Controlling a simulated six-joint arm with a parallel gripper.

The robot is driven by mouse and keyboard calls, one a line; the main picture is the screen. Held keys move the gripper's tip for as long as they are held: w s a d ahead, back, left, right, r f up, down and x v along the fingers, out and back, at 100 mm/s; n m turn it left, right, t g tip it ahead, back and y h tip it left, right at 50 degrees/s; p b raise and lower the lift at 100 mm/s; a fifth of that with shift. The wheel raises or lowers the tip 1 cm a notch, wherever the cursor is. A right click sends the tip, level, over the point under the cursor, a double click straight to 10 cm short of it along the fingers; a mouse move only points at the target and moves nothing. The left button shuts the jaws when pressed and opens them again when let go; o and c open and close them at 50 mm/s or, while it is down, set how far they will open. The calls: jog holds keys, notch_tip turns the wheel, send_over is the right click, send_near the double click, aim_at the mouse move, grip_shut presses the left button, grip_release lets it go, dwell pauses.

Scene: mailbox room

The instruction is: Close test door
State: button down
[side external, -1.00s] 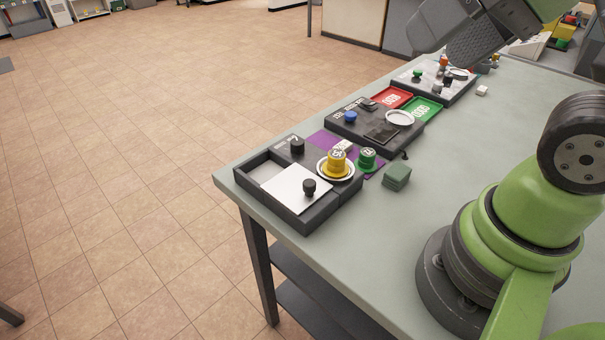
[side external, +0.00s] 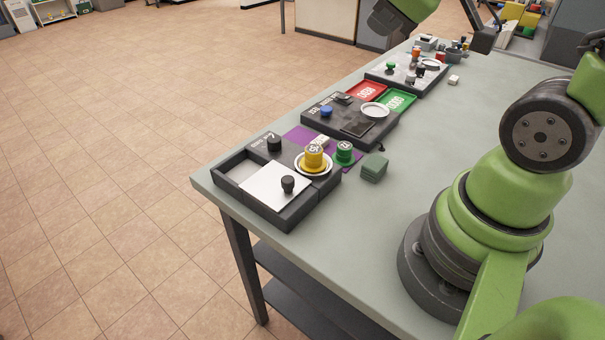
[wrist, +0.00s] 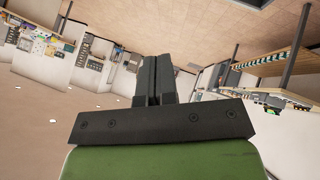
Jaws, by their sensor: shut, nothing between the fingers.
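A dark box with a white panel (side external: 276,190) bearing a black knob (side external: 288,184) stands at the near left corner of the table in the side view. The panel looks like the test door, though I cannot be sure. It covers part of the box's recess, and an open strip (side external: 240,171) shows on its left. My gripper (wrist: 153,66) is shut and empty in the wrist view, far from any object. It points toward the room, and the panel is not seen there.
A green block (side external: 374,168) lies nearby. A second dark station (side external: 348,121), a red tray (side external: 366,92) and a green tray (side external: 397,101) stand farther back. The table is clear beside my base.

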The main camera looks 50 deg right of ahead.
jog(key=w+d+f+n+y, duration=0.2)
jog(key=w+f+n, duration=0.2)
jog(key=f+n, duration=0.3)
jog(key=n+g+y, duration=0.5)
jog(key=n+y, duration=0.3)
jog(key=n, duration=0.4)
send_near(294, 196)
jog(key=s+f, duration=0.1)
jog(key=f, duration=0.1)
jog(key=s+f, duration=0.1)
jog(key=f, duration=0.1)
jog(key=shift+s+a, duration=0.3)
jog(key=shift+a, duration=0.05)
jog(key=w, duration=0.1)
jog(key=w+a, duration=0.1)
jog(key=w, duration=0.1)
jog(key=shift+a+f, duration=0.25)
jog(key=shift+f, duration=0.05)
jog(key=shift+w+a, duration=0.25)
jog(key=shift+w, duration=0.15)
